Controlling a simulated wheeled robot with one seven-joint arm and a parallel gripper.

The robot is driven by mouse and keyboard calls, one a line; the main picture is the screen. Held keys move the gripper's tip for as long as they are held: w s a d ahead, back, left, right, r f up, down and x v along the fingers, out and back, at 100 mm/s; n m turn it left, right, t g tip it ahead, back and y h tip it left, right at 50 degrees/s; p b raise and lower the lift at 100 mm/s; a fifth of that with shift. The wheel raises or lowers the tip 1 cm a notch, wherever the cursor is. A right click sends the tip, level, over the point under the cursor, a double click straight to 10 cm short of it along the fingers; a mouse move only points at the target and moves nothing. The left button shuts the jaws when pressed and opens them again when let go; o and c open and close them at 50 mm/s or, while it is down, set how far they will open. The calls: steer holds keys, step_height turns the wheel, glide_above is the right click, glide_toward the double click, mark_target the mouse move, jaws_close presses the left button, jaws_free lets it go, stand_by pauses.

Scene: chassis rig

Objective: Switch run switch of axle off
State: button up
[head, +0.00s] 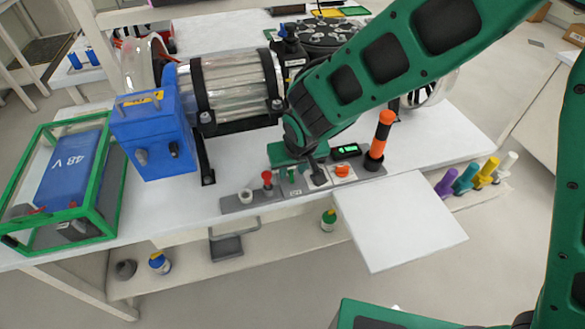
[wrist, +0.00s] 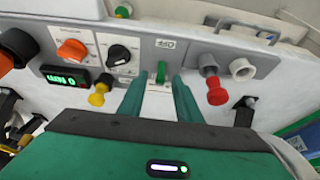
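A small green toggle lever (wrist: 161,72), which looks like the run switch, stands on the grey control panel (wrist: 210,52). A white label reading OFF, seen upside down, is beside it in the wrist view. My gripper (wrist: 160,83) is open, with one green fingertip on each side of the lever. Clear gaps show between the lever and the fingers; I cannot tell whether the tips reach around it in depth. In the head view my gripper (head: 298,168) is low over the panel (head: 232,204), and the arm partly covers the switch area.
A red knob (wrist: 215,88) and pale socket (wrist: 242,69) flank the lever on one side. A black rotary knob (wrist: 119,54), yellow knob (wrist: 99,91), orange knob (wrist: 71,50) and green display (wrist: 65,77) are on the other. An orange-black post (head: 380,138) stands near.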

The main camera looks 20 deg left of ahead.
mark_target(292, 177)
steer(key=shift+w+f, duration=0.1)
steer(key=shift+f, duration=0.1)
jaws_close()
stand_by(0.3)
steer(key=shift+s+d+f+t+y, duration=0.1)
steer(key=shift+s+d+t+y, duration=0.15)
steer(key=shift+s+t+y, duration=0.25)
steer(key=shift+s+d+f+t+y, duration=0.1)
steer(key=shift+s+d+t+y, duration=0.15)
steer(key=shift+t, duration=0.45)
steer(key=shift+s+d+f+t+y, duration=0.1)
steer(key=shift+s+t+y, duration=0.1)
steer(key=shift+t+y, duration=0.25)
steer(key=shift+s+d+t+y, duration=0.1)
steer(key=shift+s+t+y, duration=0.1)
steer(key=shift+t, duration=0.45)
steer(key=shift+s+d+f+t+y, duration=0.25)
steer(key=shift+t+y, duration=0.25)
steer(key=shift+t, duration=0.3)
steer(key=shift+s+f+t+y, duration=0.15)
steer(key=shift+s+t+y, duration=0.15)
steer(key=shift+t+y, duration=0.35)
steer(key=shift+s+d+f+t, duration=0.1)
steer(key=shift+s+f+t, duration=0.1)
steer(key=shift+t, duration=0.45)
